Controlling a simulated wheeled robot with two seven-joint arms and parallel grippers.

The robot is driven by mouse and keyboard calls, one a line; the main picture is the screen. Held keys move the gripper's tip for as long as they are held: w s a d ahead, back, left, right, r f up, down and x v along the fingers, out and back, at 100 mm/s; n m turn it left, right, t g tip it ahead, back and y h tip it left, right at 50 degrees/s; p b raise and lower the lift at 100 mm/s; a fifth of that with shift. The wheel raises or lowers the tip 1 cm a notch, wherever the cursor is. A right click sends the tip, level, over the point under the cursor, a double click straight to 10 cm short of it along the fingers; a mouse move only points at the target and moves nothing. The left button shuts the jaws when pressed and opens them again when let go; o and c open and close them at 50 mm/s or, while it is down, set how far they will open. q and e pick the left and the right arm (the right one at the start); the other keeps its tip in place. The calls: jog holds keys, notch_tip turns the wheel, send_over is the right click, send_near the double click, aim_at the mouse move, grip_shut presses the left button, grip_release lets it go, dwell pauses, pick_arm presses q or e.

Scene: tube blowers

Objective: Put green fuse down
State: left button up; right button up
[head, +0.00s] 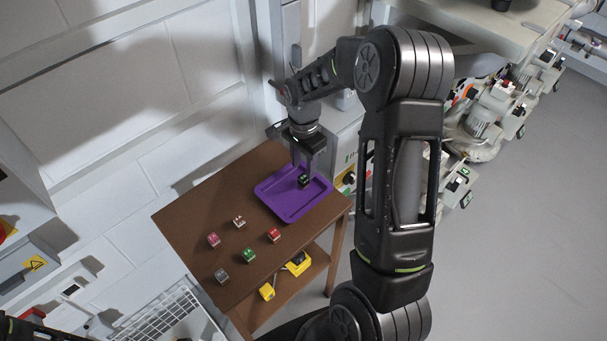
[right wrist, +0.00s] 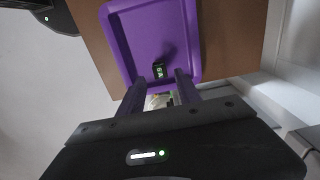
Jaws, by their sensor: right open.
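A small dark fuse with a green face (head: 304,180) is at the purple tray (head: 275,204), over its back right part. It also shows in the right wrist view (right wrist: 158,71), just beyond my fingertips. My right gripper (head: 302,170) points down over the tray with its jaws open. In the right wrist view, the fingers (right wrist: 163,84) stand apart on either side of the line to the fuse. I cannot tell whether the fuse touches the tray floor. Another green fuse (head: 248,254) sits on the brown table. My left gripper is out of view.
The brown table (head: 188,224) also bears a red fuse (head: 274,235), a pink one (head: 213,239), a brownish one (head: 239,221) and a grey one (head: 221,275). The tray's front part is bare. A yellow device (head: 298,264) lies on the lower shelf. A white wall stands behind.

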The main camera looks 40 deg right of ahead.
aim_at(304, 177)
notch_tip(304, 177, up, 7)
jog(key=b, duration=0.1)
jog(key=shift+r, duration=0.15)
dwell(0.8)
